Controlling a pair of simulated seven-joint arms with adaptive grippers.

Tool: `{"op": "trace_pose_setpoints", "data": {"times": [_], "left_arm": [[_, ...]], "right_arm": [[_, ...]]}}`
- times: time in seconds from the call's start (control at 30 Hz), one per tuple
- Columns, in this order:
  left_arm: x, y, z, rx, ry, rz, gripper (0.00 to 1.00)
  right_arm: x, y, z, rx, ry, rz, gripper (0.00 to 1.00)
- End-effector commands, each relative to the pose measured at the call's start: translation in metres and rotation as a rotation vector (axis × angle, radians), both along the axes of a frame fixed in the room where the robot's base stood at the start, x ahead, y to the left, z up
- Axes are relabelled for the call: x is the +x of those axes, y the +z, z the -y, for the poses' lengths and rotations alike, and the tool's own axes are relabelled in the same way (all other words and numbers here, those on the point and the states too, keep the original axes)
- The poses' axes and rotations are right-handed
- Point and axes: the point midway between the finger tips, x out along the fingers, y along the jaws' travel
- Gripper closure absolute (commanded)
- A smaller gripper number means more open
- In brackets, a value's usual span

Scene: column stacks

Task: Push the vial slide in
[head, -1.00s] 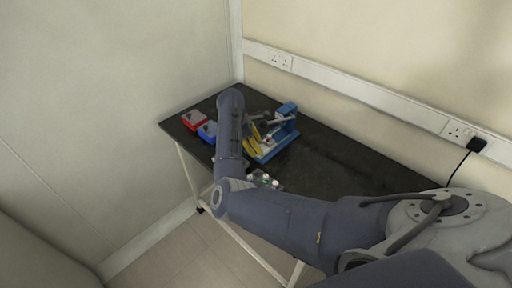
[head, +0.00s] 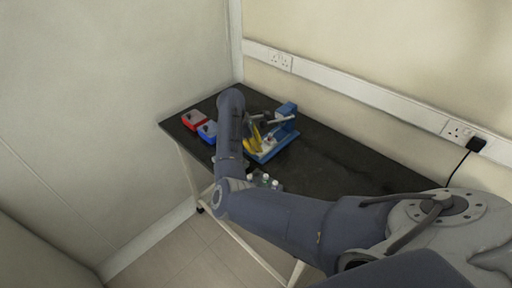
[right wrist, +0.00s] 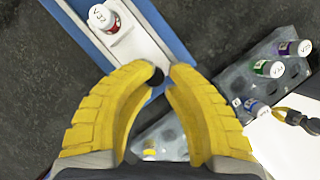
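The vial slide (right wrist: 134,43) is a pale strip in a blue frame, running from the top toward my fingertips in the right wrist view. A vial with a white cap and red label (right wrist: 106,18) sits in it. A small dark round knob (right wrist: 155,77) shows at the strip's near end. My right gripper (right wrist: 164,76) has yellow curved fingers whose tips come close together around this knob; they appear shut on it. In the head view, the right gripper (head: 253,139) is at the blue stand (head: 284,137), partly behind my forearm.
A grey rack (right wrist: 233,81) with several capped vials lies right of the fingers, beside a white surface (right wrist: 285,143). A red box (head: 194,120) and a blue box (head: 208,132) stand at the table's left. The dark table (head: 335,172) is clear on the right.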

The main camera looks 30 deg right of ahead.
Motion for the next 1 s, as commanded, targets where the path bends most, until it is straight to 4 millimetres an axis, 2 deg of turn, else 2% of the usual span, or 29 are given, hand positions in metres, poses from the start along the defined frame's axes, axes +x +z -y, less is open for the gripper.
{"op": "trace_pose_setpoints", "data": {"times": [0.03,0.23,0.57,0.77,1.0], "left_arm": [[0.000,0.000,0.000,0.000,0.000,0.000,1.00],[0.000,0.000,0.000,0.000,0.000,0.000,1.00],[-0.002,0.000,-0.002,0.002,0.000,-0.002,1.00],[-0.001,0.000,-0.001,0.001,0.000,-0.001,1.00],[0.000,0.000,0.000,0.000,0.000,0.000,1.00]], "right_arm": [[-0.001,-0.002,-0.002,0.005,0.001,-0.003,0.80],[0.000,-0.002,-0.002,0.005,0.002,-0.002,0.58],[0.002,0.003,-0.003,0.005,0.002,0.002,0.58],[0.007,0.027,-0.013,0.006,0.002,0.004,0.58],[0.015,0.066,-0.026,0.005,0.001,0.003,0.58]]}}
